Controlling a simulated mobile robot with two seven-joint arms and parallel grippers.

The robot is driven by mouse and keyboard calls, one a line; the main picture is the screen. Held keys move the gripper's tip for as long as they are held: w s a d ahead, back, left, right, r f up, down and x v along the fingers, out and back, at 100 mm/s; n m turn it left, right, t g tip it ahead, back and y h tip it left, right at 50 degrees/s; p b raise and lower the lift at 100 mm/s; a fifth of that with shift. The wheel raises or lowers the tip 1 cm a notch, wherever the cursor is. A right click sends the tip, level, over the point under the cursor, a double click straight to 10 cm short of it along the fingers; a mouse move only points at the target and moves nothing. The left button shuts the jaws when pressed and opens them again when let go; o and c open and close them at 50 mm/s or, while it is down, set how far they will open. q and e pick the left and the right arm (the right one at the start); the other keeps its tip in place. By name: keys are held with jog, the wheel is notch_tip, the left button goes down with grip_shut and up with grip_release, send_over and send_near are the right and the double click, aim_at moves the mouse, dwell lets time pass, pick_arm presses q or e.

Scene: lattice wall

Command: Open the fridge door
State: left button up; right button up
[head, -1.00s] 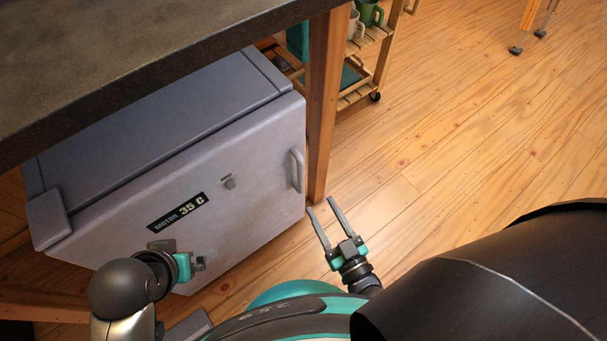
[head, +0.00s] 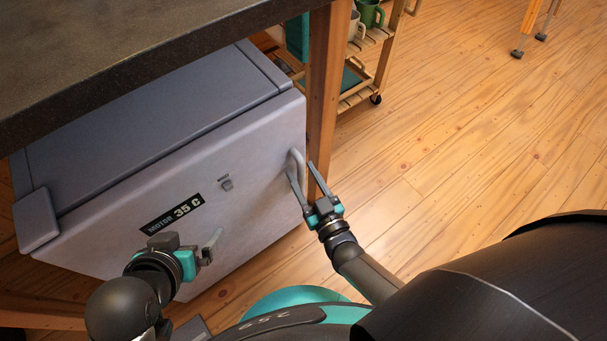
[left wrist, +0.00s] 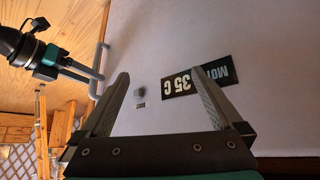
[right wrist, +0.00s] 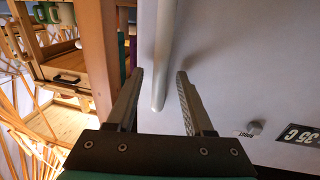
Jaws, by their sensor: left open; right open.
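The counter (head: 130,60) overhangs the fridge. A wooden post (head: 323,100) stands just right of the door's handle side. A wooden cart (head: 365,60) with mugs is behind it. The wooden floor (head: 460,140) to the right is open.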

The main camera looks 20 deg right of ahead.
grip_shut()
dwell(0.3)
dwell(1.1)
